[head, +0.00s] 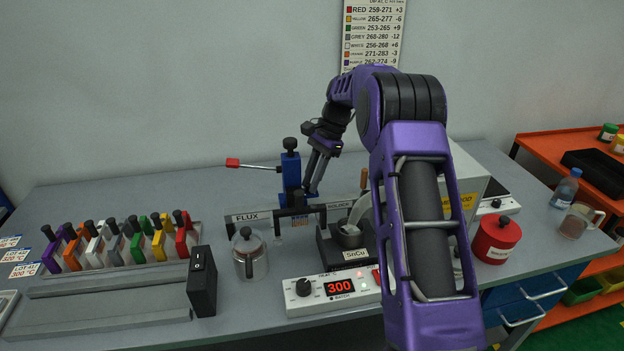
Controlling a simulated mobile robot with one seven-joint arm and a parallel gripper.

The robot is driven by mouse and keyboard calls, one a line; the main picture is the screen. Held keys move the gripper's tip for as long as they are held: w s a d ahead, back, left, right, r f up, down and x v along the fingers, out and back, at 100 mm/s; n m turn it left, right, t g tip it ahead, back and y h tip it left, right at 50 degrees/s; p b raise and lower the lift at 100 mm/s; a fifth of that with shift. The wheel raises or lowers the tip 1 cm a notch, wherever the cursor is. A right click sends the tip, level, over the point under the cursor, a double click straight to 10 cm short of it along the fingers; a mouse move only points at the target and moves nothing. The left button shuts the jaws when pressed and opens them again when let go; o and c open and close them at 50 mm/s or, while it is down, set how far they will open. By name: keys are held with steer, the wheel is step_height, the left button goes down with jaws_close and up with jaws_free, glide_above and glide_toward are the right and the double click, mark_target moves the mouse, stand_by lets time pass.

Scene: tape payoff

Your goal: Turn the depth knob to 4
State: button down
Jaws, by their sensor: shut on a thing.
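A blue stand (291,172) with a black knob (290,144) on top and a red-tipped lever (233,163) out to the left stands at the middle back of the bench. My gripper (310,190) points down at the right side of this stand, its fingertips low beside the blue body. It is shut on a small part there, which appears to be the depth knob. The fingers hide most of that part, and no depth scale or number can be read.
A FLUX-labelled bar (246,217), a SnCu solder pot (352,254), a steel pot (249,257) and a controller reading 300 (322,293) stand close in front. Coloured clamps (160,240) line the left. A red tin (496,240) is right. My arm hides part of the bench.

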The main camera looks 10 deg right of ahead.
stand_by(0.4)
steer(key=c, duration=0.8)
jaws_free()
steer(key=shift+o, duration=0.2)
steer(key=shift+r, duration=0.15)
steer(key=v, duration=1.2)
